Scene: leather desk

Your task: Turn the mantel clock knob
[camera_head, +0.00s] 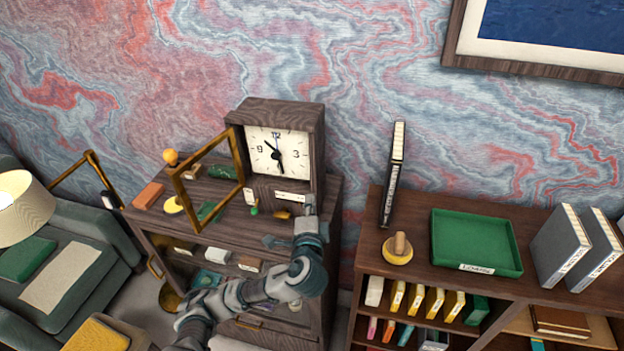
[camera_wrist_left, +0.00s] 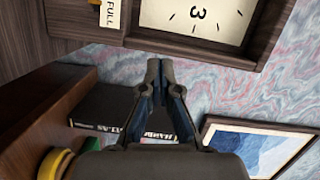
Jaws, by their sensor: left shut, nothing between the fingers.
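The wooden mantel clock (camera_head: 316,150) stands on a dark cabinet, its white dial (camera_head: 276,152) facing out and its brass-framed door (camera_head: 238,150) swung open to the left. White labels (camera_head: 290,197) sit on its base, with a small brass piece (camera_head: 281,214) just below; I cannot tell whether this is the knob. In the left wrist view the dial (camera_wrist_left: 197,14) and a label reading FULL (camera_wrist_left: 112,14) show at the top. My left gripper (camera_head: 309,204) is at the clock's lower right corner; its fingertips (camera_wrist_left: 158,68) are together and empty. Contact with the clock is unclear.
The open door reaches over the cabinet's left side, near an orange block (camera_head: 148,196). To the right, a shelf unit holds a green tray (camera_head: 476,242), a yellow round object (camera_head: 397,252) and grey binders (camera_head: 560,246). A gap separates cabinet and shelf.

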